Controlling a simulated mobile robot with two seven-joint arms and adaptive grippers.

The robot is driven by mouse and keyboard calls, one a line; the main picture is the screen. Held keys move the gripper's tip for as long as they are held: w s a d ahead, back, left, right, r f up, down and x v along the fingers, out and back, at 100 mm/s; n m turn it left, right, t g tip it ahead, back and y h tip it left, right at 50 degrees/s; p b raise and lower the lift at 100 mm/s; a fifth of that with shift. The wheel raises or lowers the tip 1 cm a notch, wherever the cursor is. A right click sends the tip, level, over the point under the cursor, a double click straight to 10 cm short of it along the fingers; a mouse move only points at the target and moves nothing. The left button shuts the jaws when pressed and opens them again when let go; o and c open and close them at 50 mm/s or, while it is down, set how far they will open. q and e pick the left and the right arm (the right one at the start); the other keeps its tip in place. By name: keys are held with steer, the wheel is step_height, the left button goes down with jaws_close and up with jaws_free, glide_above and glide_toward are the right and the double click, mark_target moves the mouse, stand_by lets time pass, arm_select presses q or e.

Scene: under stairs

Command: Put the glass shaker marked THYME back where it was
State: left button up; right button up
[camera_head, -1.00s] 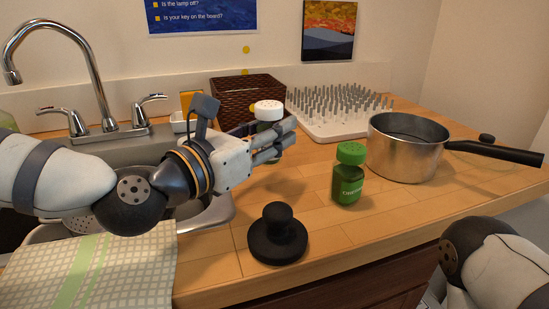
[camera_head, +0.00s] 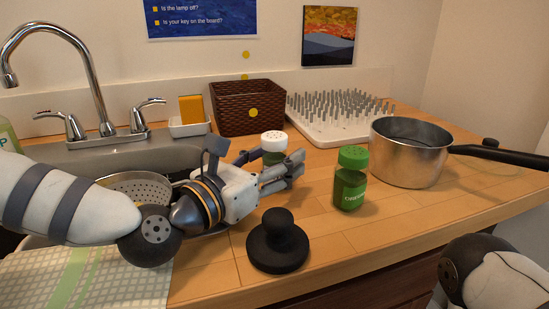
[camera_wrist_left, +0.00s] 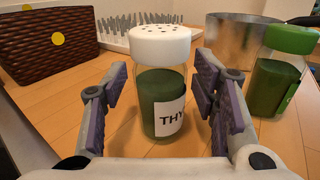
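The glass shaker marked THYME (camera_wrist_left: 162,98) has a white perforated cap and dark green contents. It stands upright on the wooden counter, its label partly readable in the left wrist view. In the head view the shaker (camera_head: 273,139) is partly hidden behind my left gripper (camera_head: 284,172). The fingers of my left gripper (camera_wrist_left: 160,92) are on both sides of the shaker, with a narrow gap visible at least on the left, so it looks open around it. My right gripper is out of view; only part of my right arm shows at lower right.
A green-capped shaker (camera_head: 350,180) stands right of the gripper, with a steel saucepan (camera_head: 408,158) behind it. A black knobbed object (camera_head: 277,246) is in front. A wicker basket (camera_head: 232,108) and pegged drying rack (camera_head: 330,130) stand behind. The sink is left.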

arm_select(q)
steer(key=shift+r, duration=0.25)
steer(key=shift+s+a, duration=0.25)
steer(key=v, duration=1.1)
steer(key=shift+s+a+p, duration=0.1)
steer(key=shift+s+p, duration=0.05)
steer(key=shift+p, duration=0.2)
steer(key=shift+f, duration=0.1)
